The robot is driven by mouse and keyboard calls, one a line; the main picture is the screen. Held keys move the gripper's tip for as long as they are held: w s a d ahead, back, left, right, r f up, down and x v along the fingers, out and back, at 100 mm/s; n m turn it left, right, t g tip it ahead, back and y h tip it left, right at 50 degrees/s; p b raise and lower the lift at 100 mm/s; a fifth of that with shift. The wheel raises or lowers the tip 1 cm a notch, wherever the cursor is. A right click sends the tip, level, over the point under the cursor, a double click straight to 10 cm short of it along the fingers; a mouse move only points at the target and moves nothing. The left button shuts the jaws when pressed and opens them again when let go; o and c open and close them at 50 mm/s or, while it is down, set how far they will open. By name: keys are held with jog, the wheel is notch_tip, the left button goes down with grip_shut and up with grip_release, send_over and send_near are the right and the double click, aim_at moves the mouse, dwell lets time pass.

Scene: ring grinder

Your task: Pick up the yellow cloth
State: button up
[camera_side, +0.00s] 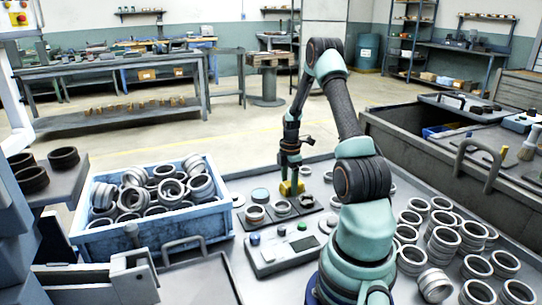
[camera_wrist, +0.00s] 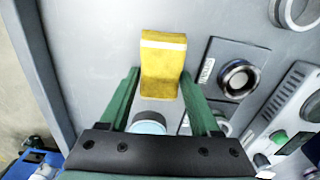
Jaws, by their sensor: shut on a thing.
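The yellow cloth (camera_wrist: 162,52) is a folded piece with a pale stripe near its far end. In the wrist view it lies between the two green fingers of my gripper (camera_wrist: 160,74), which are shut on it. In the side view the yellow cloth (camera_side: 291,189) shows at the lower end of my gripper (camera_side: 291,178), low over the grey work table. Whether the cloth still touches the table I cannot tell.
A blue crate (camera_side: 222,216) full of metal rings stands at the left. A control box (camera_side: 285,250) and dark pads with rings lie close by. Several loose rings (camera_side: 444,240) crowd the table's right side. A dark bin (camera_side: 398,133) stands behind them.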

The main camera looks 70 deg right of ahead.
aim_at(289, 183)
notch_tip(289, 183, up, 20)
dwell(0.5)
jog(key=o, duration=0.5)
jog(key=c, duration=0.4)
jog(key=shift+w+a+f, duration=1.3)
jog(key=shift+w+f, duration=0.05)
jog(key=shift+f, duration=1.5)
jog(key=shift+w+a+f, duration=1.3)
jog(key=shift+w+f, duration=0.05)
jog(key=shift+f, duration=1.45)
jog(key=shift+w+a+f, duration=1.3)
jog(key=shift+w+f, duration=0.05)
jog(key=shift+f, duration=1.5)
